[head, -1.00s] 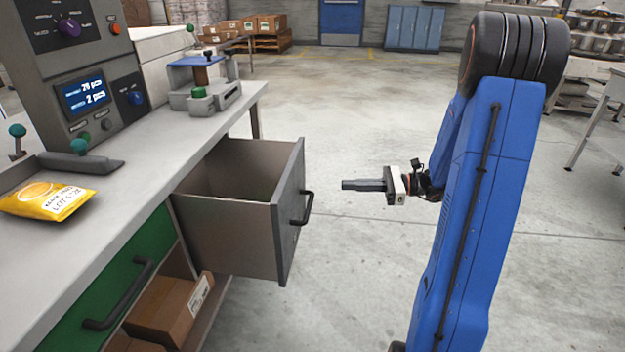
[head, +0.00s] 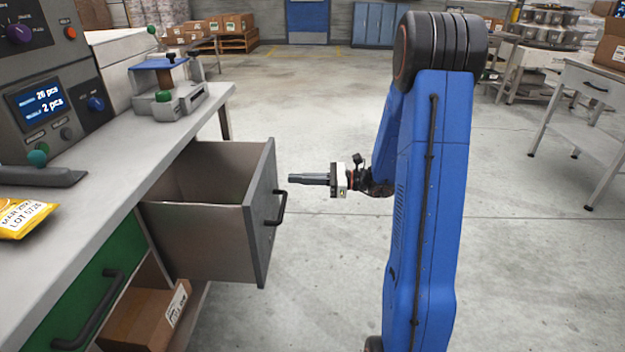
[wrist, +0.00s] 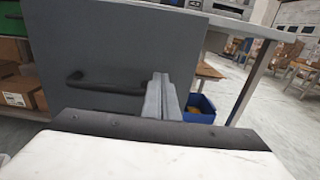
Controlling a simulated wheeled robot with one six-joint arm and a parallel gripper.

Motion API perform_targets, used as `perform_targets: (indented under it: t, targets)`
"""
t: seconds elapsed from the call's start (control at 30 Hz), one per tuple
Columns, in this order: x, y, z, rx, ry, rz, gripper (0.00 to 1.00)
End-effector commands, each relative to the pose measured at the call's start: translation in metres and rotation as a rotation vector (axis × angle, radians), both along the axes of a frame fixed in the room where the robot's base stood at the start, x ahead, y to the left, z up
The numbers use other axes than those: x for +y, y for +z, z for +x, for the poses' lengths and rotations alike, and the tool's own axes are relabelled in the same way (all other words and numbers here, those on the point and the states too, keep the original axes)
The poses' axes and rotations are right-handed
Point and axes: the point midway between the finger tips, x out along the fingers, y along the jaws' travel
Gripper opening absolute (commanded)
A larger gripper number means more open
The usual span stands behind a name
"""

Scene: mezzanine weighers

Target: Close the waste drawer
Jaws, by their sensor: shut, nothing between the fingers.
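The waste drawer (head: 205,238) stands pulled out from under the bench in the head view, its inside showing from above. Its grey front panel (head: 264,215) carries a dark bar handle (head: 281,207). My gripper (head: 291,179) is shut and empty, a small gap to the right of the front panel and pointing at it. In the wrist view the front panel (wrist: 120,55) fills much of the upper left. The handle (wrist: 90,82) lies left of the shut fingers (wrist: 160,85). Whether the fingertips touch the panel cannot be told there.
The bench top (head: 130,180) holds a scale console (head: 45,85), a clamp-like fixture (head: 170,95) and a yellow packet (head: 22,218). A green drawer (head: 95,285) is shut. A cardboard box (head: 145,315) sits below. A blue bin (wrist: 200,108) shows beyond the drawer.

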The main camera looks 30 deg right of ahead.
Motion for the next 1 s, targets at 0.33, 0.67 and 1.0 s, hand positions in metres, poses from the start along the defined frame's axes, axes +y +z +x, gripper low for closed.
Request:
perform_targets:
  t: [0.33, 0.67, 1.0]
  targets:
    - [0.032, 0.000, 0.019, 0.000, 0.000, 0.000, 0.00]
    - [0.037, 0.000, 0.021, 0.001, -0.001, -0.001, 0.00]
    - [0.043, 0.000, 0.025, 0.000, 0.001, -0.001, 0.00]
